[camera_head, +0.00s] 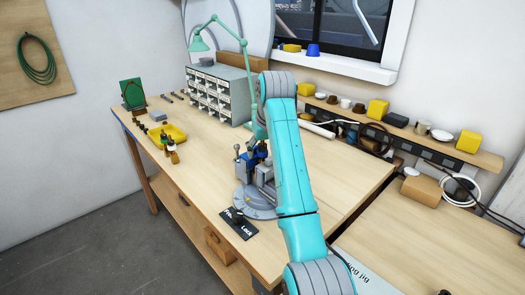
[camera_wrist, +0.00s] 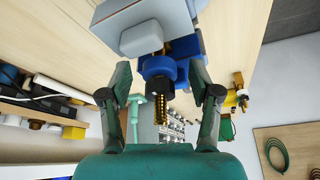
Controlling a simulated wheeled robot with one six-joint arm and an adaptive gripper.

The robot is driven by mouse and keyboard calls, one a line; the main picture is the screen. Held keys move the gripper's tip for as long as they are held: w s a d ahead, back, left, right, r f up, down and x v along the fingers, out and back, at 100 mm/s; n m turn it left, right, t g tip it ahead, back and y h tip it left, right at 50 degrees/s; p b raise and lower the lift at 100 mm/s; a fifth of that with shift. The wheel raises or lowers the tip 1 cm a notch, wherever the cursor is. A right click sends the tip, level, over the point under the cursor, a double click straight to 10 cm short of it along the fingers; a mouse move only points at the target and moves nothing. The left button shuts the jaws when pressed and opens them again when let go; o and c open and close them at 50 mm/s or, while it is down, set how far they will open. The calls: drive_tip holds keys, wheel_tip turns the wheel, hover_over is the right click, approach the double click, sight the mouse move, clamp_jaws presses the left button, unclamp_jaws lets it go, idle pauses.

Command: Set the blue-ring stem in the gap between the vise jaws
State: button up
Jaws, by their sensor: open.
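The blue-ring stem shows in the wrist view as a blue ring (camera_wrist: 158,67) with a threaded brass end (camera_wrist: 160,104). It stands between the two spread fingers of my gripper (camera_wrist: 160,76), with a gap visible on each side. My gripper is open. The grey vise (camera_head: 264,178) stands on the bench in the head view, partly behind my arm. In the wrist view its grey jaw block (camera_wrist: 142,30) is close beside the stem. I cannot tell how deep the stem sits between the jaws. My arm hides the gripper in the head view.
A yellow tray (camera_head: 176,131) with small bottles by it stands at the bench's left. A grey drawer cabinet (camera_head: 220,95) and green lamp (camera_head: 199,46) stand behind. A black "Lock" plate (camera_head: 239,224) lies before the vise. The bench between tray and vise is mostly clear.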

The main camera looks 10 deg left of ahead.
wheel_tip(320, 180, up, 10)
drive_tip(key=shift+f, duration=0.25)
idle(0.4)
